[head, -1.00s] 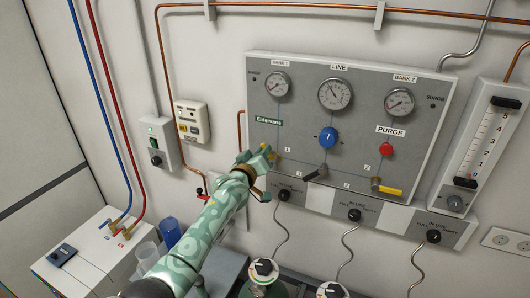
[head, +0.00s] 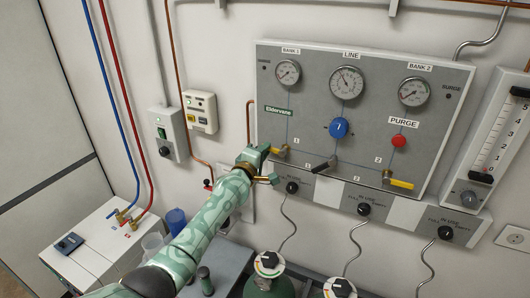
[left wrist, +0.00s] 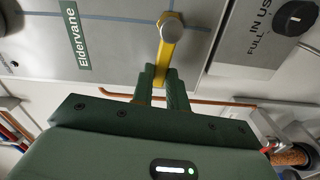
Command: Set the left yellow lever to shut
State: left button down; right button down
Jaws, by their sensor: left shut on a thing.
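The left yellow lever (head: 278,151) is on the grey gauge panel, below the Eldervane label and near the number 1. In the left wrist view the lever (left wrist: 167,47) runs from its round metal pivot down between my fingers. In the head view it points left from the pivot. My left gripper (head: 264,164) is at the lever's free end. My right gripper is in neither view.
A dark-handled lever (head: 323,165) and another yellow lever (head: 402,184) stand to the right on the panel (head: 350,115). A blue knob (head: 339,128) and a red knob (head: 398,141) are above them. Black knobs (head: 292,187) line the strip below. Cylinders (head: 268,270) stand underneath.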

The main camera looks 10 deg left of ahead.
pick_arm(q)
jog(key=shift+f+n, duration=0.35)
jog(key=shift+n, duration=0.35)
jog(key=c, duration=1.4)
grip_release()
jog(key=shift+s, duration=0.1)
jog(key=s+a+p, duration=0.1)
jog(key=s, duration=0.4)
jog(key=s+a+p, duration=0.1)
jog(key=s, duration=0.4)
jog(key=s+a+p, duration=0.1)
jog(key=s, duration=0.4)
jog(key=shift+s+a, duration=0.1)
jog(key=shift+s, duration=0.3)
